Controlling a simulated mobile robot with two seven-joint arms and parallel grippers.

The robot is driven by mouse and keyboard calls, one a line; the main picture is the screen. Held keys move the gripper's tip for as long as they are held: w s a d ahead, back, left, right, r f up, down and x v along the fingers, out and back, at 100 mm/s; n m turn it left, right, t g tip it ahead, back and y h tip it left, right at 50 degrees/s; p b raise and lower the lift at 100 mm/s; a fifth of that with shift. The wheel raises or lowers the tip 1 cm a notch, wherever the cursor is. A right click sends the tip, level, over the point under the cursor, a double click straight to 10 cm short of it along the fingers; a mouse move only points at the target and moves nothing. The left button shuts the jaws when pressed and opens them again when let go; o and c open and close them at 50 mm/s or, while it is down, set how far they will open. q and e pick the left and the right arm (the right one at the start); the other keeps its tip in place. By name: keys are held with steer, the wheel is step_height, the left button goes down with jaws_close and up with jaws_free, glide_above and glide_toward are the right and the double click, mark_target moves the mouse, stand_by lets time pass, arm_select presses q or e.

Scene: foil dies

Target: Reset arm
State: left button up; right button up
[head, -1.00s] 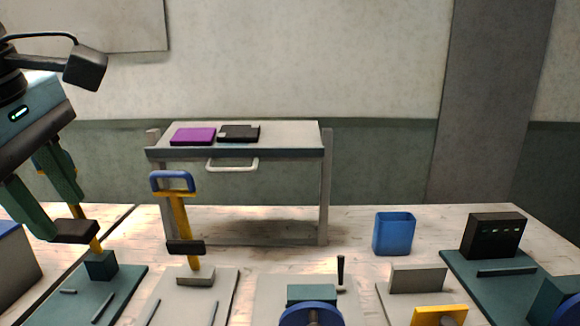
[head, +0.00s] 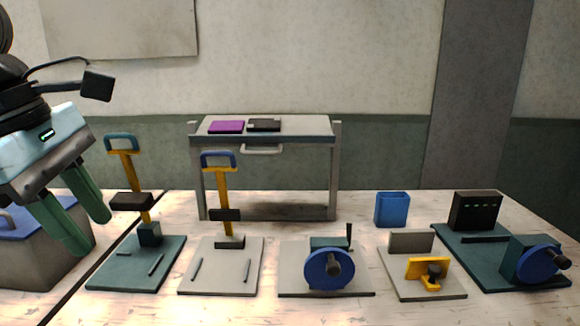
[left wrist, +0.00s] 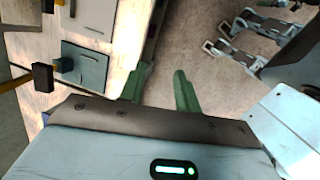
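My left gripper (head: 92,232) hangs at the left of the head view with its two green fingers apart. It is open with nothing between the fingers. In the left wrist view the open fingers (left wrist: 160,85) have only bare floor between them. My right gripper is in neither view.
A grey box with a blue lid (head: 42,262) stands behind my left fingers. A second lever press (head: 222,190), a blue-wheel device (head: 326,268), a yellow clamp (head: 428,268), a blue cup (head: 392,209) and a black block (head: 476,210) stand to the right. A side table (head: 330,140) stands behind.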

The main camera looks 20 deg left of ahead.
arm_select(q)
steer(key=w+f+n+t+h+p, duration=0.3)
steer(key=w+f+n+h, duration=0.5)
steer(key=f+n+h, duration=0.4)
steer(key=a+f+n+t+y+p, duration=0.2)
steer(key=a+f+n+t+y, duration=0.15)
steer(key=f+n+t, duration=0.9)
steer(key=s+d+f+n+g+y+p, duration=0.1)
steer(key=s+f+n+g+y, duration=0.1)
steer(key=s+f+n+y, duration=0.45)
steer(key=s+d+f+n+g+y+p, duration=0.1)
steer(key=s+d+f+n+g, duration=0.15)
steer(key=f+n, duration=0.8)
steer(key=s+d+f+n+g, duration=0.2)
steer(key=s+d+f+n, duration=0.1)
steer(key=s+d+f, duration=0.2)
steer(key=s+d+f+n+g, duration=0.3)
steer(key=s+d+f, duration=0.2)
steer(key=s, duration=0.4)
steer(key=shift+s+f+y+p, duration=0.3)
steer(key=shift+s+f+p, duration=0.05)
steer(key=shift+f+p, duration=0.1)
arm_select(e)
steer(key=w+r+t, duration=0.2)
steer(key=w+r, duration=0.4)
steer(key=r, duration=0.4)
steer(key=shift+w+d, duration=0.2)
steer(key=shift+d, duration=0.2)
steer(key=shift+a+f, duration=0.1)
